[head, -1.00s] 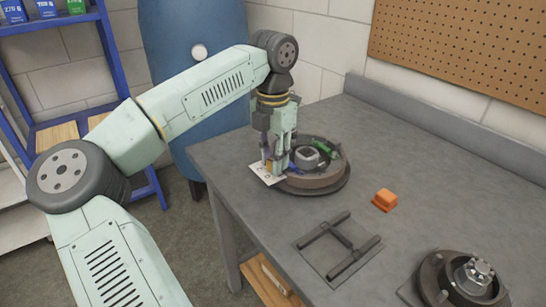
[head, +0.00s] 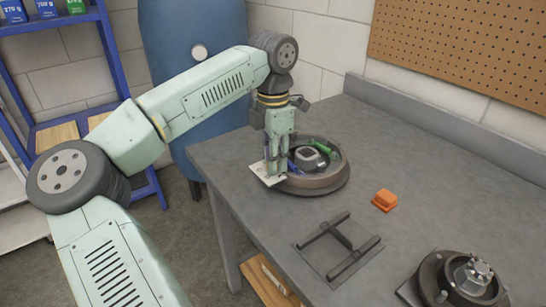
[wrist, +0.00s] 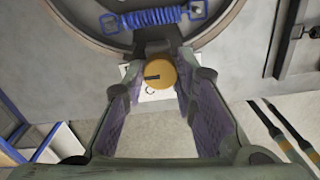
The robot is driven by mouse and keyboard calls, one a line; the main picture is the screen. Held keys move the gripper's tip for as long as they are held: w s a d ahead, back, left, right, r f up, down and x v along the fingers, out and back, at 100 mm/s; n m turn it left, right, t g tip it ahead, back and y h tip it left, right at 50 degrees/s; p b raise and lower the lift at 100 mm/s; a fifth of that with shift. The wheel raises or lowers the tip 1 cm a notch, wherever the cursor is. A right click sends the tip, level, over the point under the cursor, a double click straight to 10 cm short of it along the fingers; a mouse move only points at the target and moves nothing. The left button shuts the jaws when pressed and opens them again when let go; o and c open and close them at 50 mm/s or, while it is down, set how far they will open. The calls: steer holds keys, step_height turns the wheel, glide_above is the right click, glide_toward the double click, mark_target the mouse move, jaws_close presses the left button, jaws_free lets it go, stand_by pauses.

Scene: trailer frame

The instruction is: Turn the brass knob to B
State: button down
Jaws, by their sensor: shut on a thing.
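The brass knob (wrist: 161,75) shows in the wrist view as a round yellow disc with a short dark mark pointing to the left. It sits on a white plate (wrist: 146,95) with a letter that looks like C beside the knob; other letters are hidden. In the head view the white plate (head: 259,172) lies at the table's near left edge, and my fingers hide the knob. My gripper (head: 275,171) points down over the plate. In the wrist view my gripper (wrist: 161,72) has its fingers on both sides of the knob, shut on it.
A round dark tray (head: 338,184) with a green-handled tool, a grey block and a blue spring stands close beside the plate. An orange block (head: 385,200), a dark bar frame (head: 338,246) and a round flanged part (head: 470,278) lie farther right. Bare table lies between them.

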steer(key=c, duration=1.3)
jaws_free()
step_height(320, 180, up, 12)
